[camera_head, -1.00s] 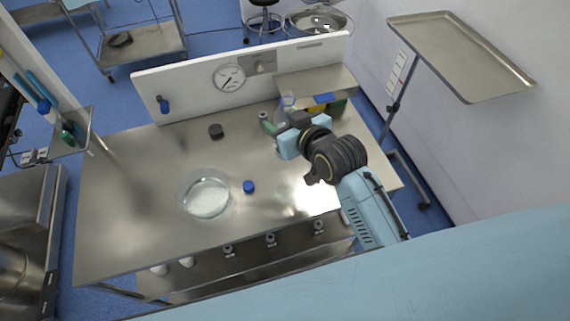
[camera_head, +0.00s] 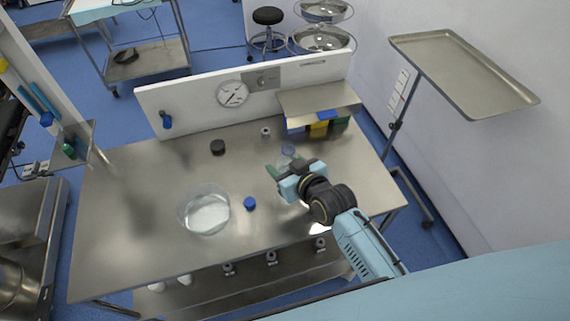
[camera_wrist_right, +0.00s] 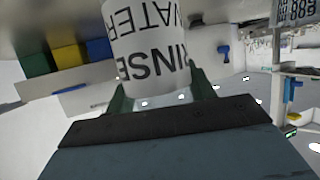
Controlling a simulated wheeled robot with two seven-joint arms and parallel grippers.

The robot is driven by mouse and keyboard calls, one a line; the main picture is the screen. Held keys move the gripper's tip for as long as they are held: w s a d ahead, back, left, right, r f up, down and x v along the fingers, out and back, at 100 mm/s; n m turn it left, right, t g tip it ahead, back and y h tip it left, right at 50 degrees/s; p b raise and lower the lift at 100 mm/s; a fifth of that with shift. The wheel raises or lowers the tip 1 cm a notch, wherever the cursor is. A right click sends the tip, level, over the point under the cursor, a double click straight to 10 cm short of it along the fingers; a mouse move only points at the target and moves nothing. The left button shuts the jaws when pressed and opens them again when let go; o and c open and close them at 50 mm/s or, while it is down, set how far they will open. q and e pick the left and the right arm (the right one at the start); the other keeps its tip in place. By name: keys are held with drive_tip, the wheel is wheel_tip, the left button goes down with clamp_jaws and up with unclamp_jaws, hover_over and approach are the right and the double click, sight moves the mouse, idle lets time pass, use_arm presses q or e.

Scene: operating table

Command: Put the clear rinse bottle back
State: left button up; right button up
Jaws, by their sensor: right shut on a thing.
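The clear rinse bottle (camera_head: 288,151) shows only in part in the head view, beyond my right gripper (camera_head: 281,166). Its top looks clear and its lower part is hidden by the gripper. In the right wrist view, the bottle's white label (camera_wrist_right: 148,50) with the letters RINSE and WATER fills the upper middle. The green fingers of my right gripper (camera_wrist_right: 158,92) stand on either side of it, shut on the bottle. I cannot tell whether the bottle touches the table. My left gripper is not in view.
The steel table (camera_head: 130,215) holds a clear bowl (camera_head: 184,222), a blue cap (camera_head: 250,204) and a dark round piece (camera_head: 217,147). A raised shelf (camera_head: 318,99) at the back right has yellow, green and blue bins (camera_head: 319,130) beneath.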

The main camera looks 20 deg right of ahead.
drive_tip(key=o, duration=1.3)
drive_tip(key=shift+f, duration=0.15)
drive_tip(key=shift+s+r, duration=0.15)
drive_tip(key=shift+r, duration=0.05)
drive_tip(key=v, duration=1.1)
drive_tip(key=shift+s+p, duration=0.3)
drive_tip(key=shift+p, duration=0.15)
drive_tip(key=shift+d+r, duration=0.1)
